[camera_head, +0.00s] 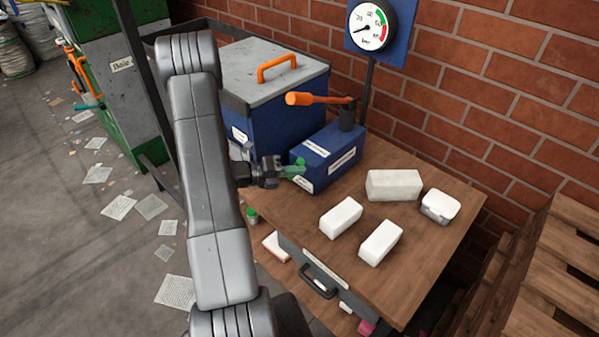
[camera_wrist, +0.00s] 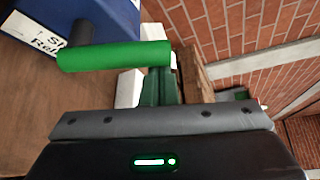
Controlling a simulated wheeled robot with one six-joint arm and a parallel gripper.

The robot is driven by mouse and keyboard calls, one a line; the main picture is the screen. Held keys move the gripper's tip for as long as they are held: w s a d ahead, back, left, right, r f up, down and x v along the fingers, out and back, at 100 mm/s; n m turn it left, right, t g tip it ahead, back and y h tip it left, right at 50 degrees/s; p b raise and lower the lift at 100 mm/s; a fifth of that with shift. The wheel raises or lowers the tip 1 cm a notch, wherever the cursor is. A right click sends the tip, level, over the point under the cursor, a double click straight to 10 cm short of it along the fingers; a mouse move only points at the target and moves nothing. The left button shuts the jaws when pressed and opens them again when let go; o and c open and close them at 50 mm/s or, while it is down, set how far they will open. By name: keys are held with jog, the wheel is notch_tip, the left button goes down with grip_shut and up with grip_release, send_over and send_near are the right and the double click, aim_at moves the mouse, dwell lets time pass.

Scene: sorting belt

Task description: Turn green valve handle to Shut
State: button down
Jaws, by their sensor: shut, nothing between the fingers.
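The green valve handle (camera_head: 294,170) sticks out from the near end of the blue pump box (camera_head: 335,160) on the wooden bench. In the wrist view the handle (camera_wrist: 115,55) lies nearly level across the upper left, on a dark stem. A white label on the blue box (camera_wrist: 105,14) beside it is partly hidden by the handle and stem; "Sh" and "Rel" can be read. My gripper (camera_head: 276,172) is shut and empty, close to the handle from the left. In the wrist view the handle's right end overlaps the fingertips; I cannot tell whether they touch.
An orange lever (camera_head: 318,99) tops the pump box, with a pressure gauge (camera_head: 369,27) behind. A blue bin with a grey lid (camera_head: 262,75) stands behind left. Several white blocks (camera_head: 394,185) lie on the bench (camera_head: 425,250) to the right. A brick wall closes the back.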

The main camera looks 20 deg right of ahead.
jog(key=shift+w+a+r+n+h+p, duration=0.15)
jog(key=shift+w+a+r+n, duration=0.1)
jog(key=shift+w, duration=0.3)
jog(key=shift+w+a+r+n+h+p, duration=0.1)
jog(key=shift+w+a+r+n, duration=0.15)
jog(key=shift+w, duration=0.25)
jog(key=shift+w+a+r+n+h+p, duration=0.15)
jog(key=shift+w+n, duration=0.15)
jog(key=shift+w, duration=0.25)
jog(key=w+a+r+b, duration=0.1)
jog(key=a+b, duration=0.2)
jog(key=a, duration=1)
jog(key=shift+w+a+r, duration=0.2)
jog(key=shift+w+a, duration=0.15)
jog(key=shift+w, duration=0.05)
